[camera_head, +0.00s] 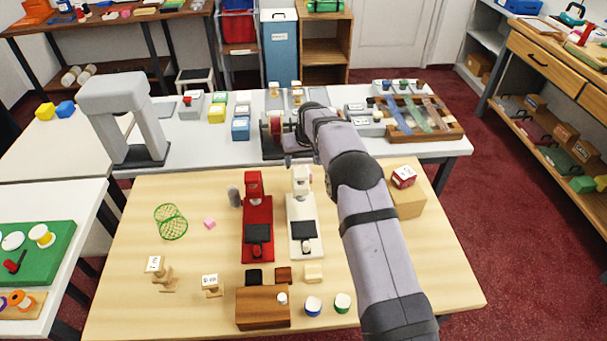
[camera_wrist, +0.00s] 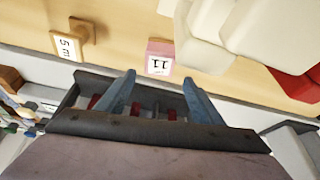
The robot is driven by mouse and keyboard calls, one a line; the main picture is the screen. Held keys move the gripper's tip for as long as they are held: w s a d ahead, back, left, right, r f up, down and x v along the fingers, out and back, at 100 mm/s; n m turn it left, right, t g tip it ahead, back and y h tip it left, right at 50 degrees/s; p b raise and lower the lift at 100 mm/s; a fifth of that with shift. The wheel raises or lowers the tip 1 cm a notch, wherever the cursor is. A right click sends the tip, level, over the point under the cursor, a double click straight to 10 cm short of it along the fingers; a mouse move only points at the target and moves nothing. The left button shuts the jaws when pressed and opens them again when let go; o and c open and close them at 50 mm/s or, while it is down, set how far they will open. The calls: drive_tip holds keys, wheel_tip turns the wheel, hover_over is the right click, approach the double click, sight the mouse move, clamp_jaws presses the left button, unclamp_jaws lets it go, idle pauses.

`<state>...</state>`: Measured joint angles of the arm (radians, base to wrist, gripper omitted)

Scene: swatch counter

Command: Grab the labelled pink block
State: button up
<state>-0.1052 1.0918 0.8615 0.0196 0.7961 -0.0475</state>
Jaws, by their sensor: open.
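A pink block (camera_wrist: 159,57) with a white label reading "11" sits on the wooden table in the wrist view, just beyond my gripper (camera_wrist: 159,80). My gripper is open, its two blue-grey fingers apart with nothing held. I do not find this block in the head view, where my arm covers part of the table.
The white machine (camera_head: 303,220) stands beside the red one; its pale body (camera_wrist: 215,30) is close to the labelled block. A labelled wooden stamp (camera_wrist: 72,45) is on the block's other side.

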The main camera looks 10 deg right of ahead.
drive_tip(key=shift+p+x, duration=1.15)
drive_tip(key=shift+x, duration=1.4)
drive_tip(key=shift+s+d, duration=0.1)
drive_tip(key=shift+d, duration=0.1)
drive_tip(key=c, duration=1.1)
